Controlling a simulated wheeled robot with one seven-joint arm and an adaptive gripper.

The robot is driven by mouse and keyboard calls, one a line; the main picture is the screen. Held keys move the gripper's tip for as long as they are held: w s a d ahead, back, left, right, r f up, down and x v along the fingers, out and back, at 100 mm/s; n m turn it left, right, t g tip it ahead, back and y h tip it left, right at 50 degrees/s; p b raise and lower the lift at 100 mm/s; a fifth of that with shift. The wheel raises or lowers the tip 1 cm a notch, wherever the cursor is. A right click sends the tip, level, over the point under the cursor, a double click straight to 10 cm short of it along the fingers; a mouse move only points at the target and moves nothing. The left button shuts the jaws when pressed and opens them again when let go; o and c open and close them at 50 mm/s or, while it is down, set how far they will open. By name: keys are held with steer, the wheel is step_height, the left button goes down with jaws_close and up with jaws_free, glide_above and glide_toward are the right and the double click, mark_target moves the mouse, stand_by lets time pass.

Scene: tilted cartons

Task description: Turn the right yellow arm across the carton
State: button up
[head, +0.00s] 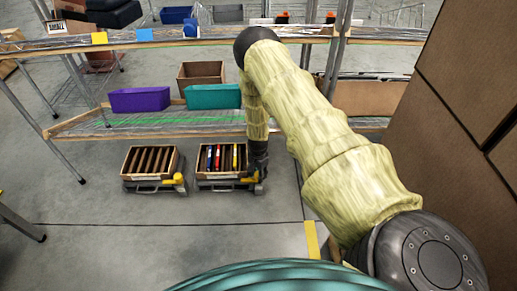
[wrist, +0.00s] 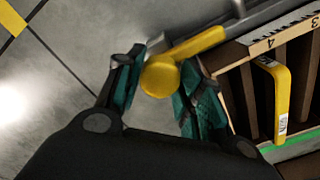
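The right carton (head: 220,158) sits tilted on a dark stand on the floor, with red, blue, yellow and other slim items in its slots. Its yellow arm (wrist: 200,44) runs along the outside of the carton's numbered edge in the wrist view, ending in a round yellow knob (wrist: 160,78). My gripper (wrist: 160,68) is open, with a teal-padded finger on each side of the knob; I cannot tell whether either pad touches it. In the head view my gripper (head: 258,164) is at the right carton's right side and partly hides the yellow arm there.
The left carton (head: 150,161), with its own yellow arm (head: 178,178), stands to the left across a small gap. A shelf rack with a purple bin (head: 140,99) and a teal bin (head: 212,97) is behind. Large brown boxes (head: 465,80) rise at right. Floor in front is clear.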

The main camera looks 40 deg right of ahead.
steer(key=o, duration=0.3)
steer(key=shift+r, duration=6)
steer(key=s+a+f+n, duration=0.4)
steer(key=s+a, duration=0.3)
steer(key=s, duration=0.4)
steer(key=s+a+r+n, duration=0.2)
steer(key=s+a+n, duration=0.5)
steer(key=s, duration=0.6)
steer(key=s+a+r+n, duration=0.3)
steer(key=s+a+n, duration=0.2)
steer(key=s+a, duration=0.65)
steer(key=r+p, duration=0.9)
steer(key=s+d+r+p, duration=0.1)
steer(key=r+p, duration=0.8)
steer(key=p, duration=0.1)
steer(key=r+p, duration=0.9)
steer(key=p, duration=0.1)
steer(key=shift+s+d+r, duration=0.35)
steer(key=shift+d+r, duration=0.05)
